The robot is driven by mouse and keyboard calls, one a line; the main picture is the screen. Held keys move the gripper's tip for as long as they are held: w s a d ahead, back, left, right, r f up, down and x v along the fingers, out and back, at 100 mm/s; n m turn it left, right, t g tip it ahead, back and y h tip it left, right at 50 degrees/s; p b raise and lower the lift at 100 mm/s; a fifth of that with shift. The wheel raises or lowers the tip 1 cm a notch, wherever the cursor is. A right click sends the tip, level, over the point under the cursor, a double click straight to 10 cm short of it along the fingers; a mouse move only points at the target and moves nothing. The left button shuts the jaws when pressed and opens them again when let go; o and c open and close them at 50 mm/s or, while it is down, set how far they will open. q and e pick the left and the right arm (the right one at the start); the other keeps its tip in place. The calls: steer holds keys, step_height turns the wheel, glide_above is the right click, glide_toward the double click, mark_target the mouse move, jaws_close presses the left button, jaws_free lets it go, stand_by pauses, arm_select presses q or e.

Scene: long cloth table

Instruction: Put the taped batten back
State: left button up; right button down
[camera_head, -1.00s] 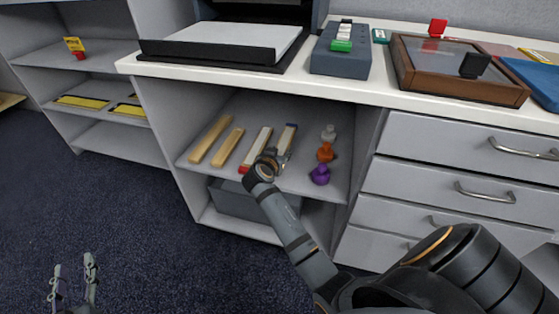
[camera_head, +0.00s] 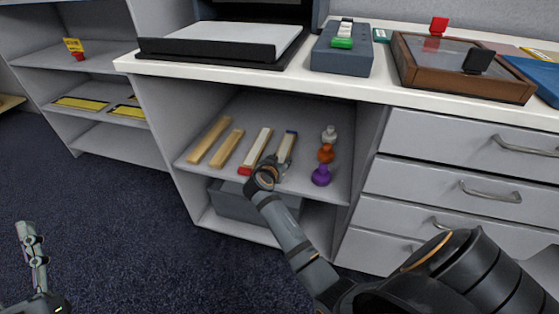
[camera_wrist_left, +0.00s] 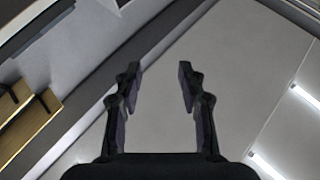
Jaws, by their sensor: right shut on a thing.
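Several wooden battens lie side by side on the upper shelf of the open cabinet. Two are plain (camera_head: 209,140) (camera_head: 227,148). One has a red-taped near end (camera_head: 257,148). The rightmost batten has a blue-taped far end (camera_head: 287,146). My right gripper (camera_head: 273,167) is shut on the near end of this blue-taped batten, at the shelf's front; the fingers hide that end. I cannot tell whether the batten rests fully on the shelf. My left gripper (camera_head: 28,240) is low at the far left, away from the battens. In the left wrist view it is open and empty (camera_wrist_left: 158,78).
White, orange and purple knobbed pieces (camera_head: 325,153) stand right of the battens. A grey bin (camera_head: 235,203) sits on the lower shelf. Drawers with handles (camera_head: 455,185) are at the right. The counter above holds a black tray (camera_head: 222,45), a grey box and a framed case (camera_head: 460,75).

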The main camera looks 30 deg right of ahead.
arm_select(q)
steer(key=shift+s+r, duration=0.1)
steer(key=shift+r, duration=0.05)
steer(key=shift+s+r, duration=0.1)
steer(key=shift+r, duration=0.15)
arm_select(e)
steer(key=c, duration=0.8)
jaws_free()
steer(key=shift+o, duration=0.2)
